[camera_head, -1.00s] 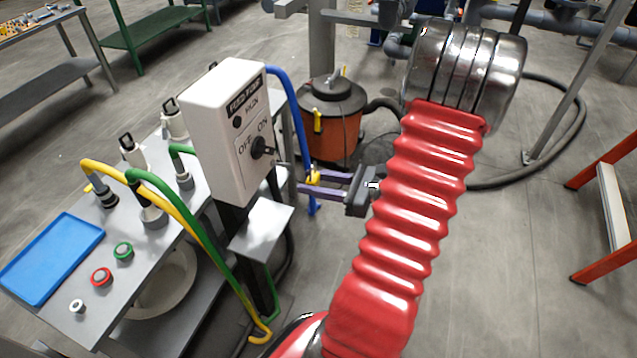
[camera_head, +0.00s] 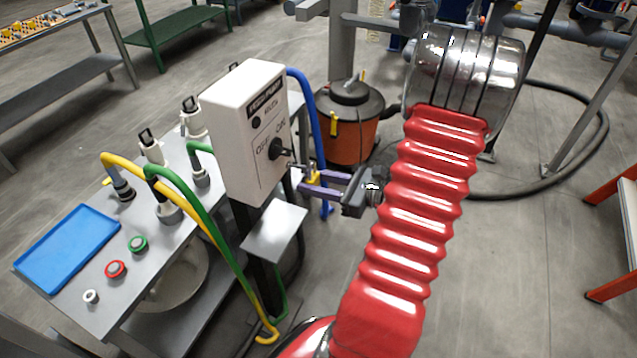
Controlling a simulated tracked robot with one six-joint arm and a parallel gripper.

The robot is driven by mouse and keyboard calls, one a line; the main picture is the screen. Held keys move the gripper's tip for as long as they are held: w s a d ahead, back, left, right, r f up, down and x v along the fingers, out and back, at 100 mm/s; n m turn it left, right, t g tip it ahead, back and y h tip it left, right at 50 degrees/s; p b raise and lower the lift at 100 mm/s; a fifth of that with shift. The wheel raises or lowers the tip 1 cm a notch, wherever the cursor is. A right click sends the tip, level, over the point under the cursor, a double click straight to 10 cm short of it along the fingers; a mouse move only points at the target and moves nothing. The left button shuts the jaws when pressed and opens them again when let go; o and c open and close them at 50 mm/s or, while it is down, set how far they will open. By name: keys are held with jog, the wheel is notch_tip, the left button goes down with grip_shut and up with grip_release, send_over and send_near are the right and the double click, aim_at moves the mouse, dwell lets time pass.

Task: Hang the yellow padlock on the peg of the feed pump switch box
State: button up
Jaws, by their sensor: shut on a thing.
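The feed pump switch box (camera_head: 247,130) is a white box on a dark post, with a black knob, a dark label and ON and OFF marks on its front. A short peg sticks out near the knob (camera_head: 277,149) on the right. My gripper (camera_head: 314,184) has two purple fingers and is shut on the yellow padlock (camera_head: 313,177). It holds the padlock just right of the box's front. The padlock is small and partly hidden by the fingers. I cannot tell whether its shackle touches the peg.
A blue hose (camera_head: 308,110) runs behind the box. A small metal shelf (camera_head: 273,232) sits below it. At left, a bench carries a blue tray (camera_head: 68,258), several buttons, and yellow and green hoses (camera_head: 205,225). An orange drum vacuum (camera_head: 347,130) stands behind.

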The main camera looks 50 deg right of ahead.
jog(key=shift+f+x, duration=0.2)
jog(key=shift+x, duration=1)
jog(key=shift+f+x, duration=0.2)
jog(key=shift+x, duration=1.05)
jog(key=o, duration=1)
jog(key=shift+s+d, duration=0.1)
jog(key=shift+s, duration=0.05)
jog(key=v, duration=1.3)
jog(key=shift+s, duration=0.35)
jog(key=shift+f, duration=0.15)
